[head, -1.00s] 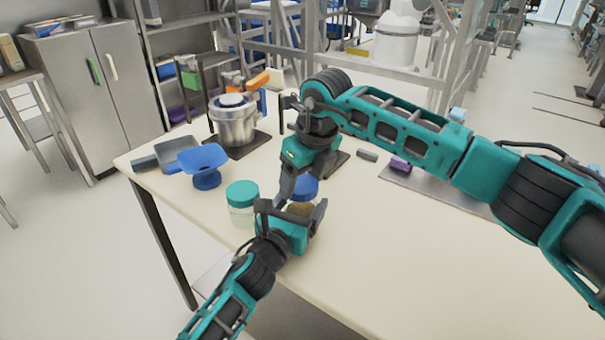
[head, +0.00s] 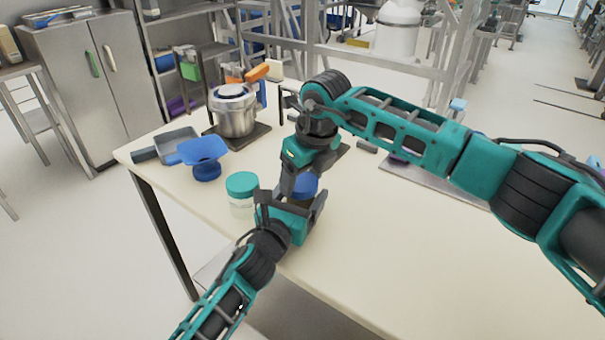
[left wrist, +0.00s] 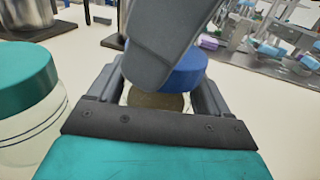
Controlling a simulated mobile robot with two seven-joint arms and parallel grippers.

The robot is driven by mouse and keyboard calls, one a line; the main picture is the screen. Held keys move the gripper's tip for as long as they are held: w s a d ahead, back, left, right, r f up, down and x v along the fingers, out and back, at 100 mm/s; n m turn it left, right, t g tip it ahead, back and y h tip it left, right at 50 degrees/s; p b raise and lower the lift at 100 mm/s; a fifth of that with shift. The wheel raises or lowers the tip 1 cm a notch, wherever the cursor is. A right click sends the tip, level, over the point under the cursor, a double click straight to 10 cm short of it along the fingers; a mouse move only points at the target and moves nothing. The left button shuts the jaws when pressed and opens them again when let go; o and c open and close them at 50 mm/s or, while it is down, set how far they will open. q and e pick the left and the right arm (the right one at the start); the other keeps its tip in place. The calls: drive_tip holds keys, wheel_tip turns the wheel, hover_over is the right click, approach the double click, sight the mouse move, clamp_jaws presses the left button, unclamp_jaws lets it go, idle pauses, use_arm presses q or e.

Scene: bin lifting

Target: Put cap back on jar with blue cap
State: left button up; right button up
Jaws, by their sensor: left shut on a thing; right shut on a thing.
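My left gripper (head: 290,202) is shut around a jar with brown contents (left wrist: 152,101). The jar is mostly hidden by the gripper and my right arm. My right gripper (head: 295,183) comes from above, shut on the blue cap (head: 305,187). In the left wrist view, the blue cap (left wrist: 188,72) is over the far right part of the jar, partly behind my right gripper's finger (left wrist: 172,35). Brown contents show at the near side of the cap. Whether cap and jar rim touch is unclear.
A clear jar with a teal cap (head: 242,184) stands close left of my left gripper. A blue funnel-like stand (head: 204,151), a grey tray (head: 172,141) and a metal pot (head: 234,112) are farther back left. The table's front right (head: 400,260) is clear.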

drive_tip(key=shift+f, duration=0.65)
drive_tip(key=o, duration=1.2)
drive_tip(key=shift+r, duration=0.1)
drive_tip(key=v, duration=1.2)
use_arm(q)
drive_tip(key=o, duration=1.4)
